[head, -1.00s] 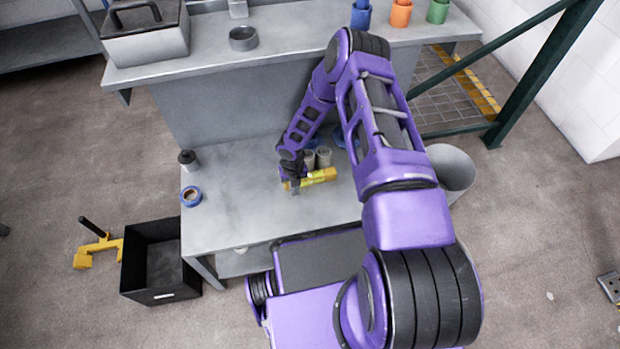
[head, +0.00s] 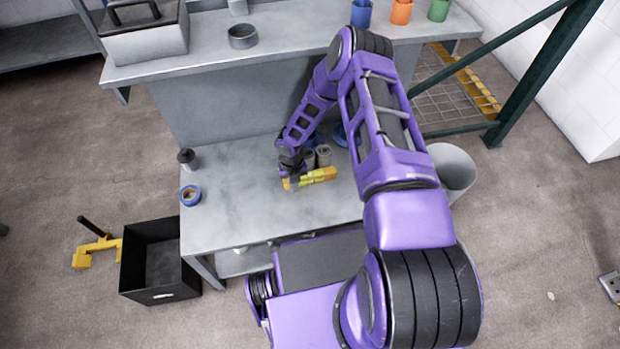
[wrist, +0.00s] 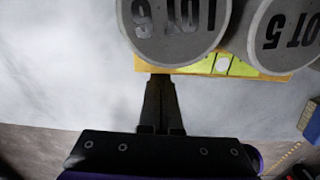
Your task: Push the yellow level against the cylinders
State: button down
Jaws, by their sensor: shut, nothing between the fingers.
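The yellow level (head: 318,176) lies on the low grey table, in front of two grey cylinders (head: 323,155).
A blue tape roll (head: 190,195) and a dark bottle (head: 187,158) stand at the table's left. A black bin (head: 160,262) is on the floor at left, and a grey bin (head: 452,170) at right. The table's front left is clear.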

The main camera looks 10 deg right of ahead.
jog(key=shift+w+f, duration=0.15)
jog(key=shift+w, duration=0.3)
jog(key=shift+r, duration=0.2)
jog(key=shift+s+r+p, duration=0.3)
jog(key=shift+r+p, duration=0.1)
jog(key=shift+r, duration=0.15)
jog(key=shift+s+r+p, duration=0.3)
jog(key=shift+r+p, duration=0.05)
jog(key=shift+r, duration=0.15)
notch_tip(320, 180, up, 7)
jog(key=p, duration=0.4)
jog(key=shift+f, duration=0.1)
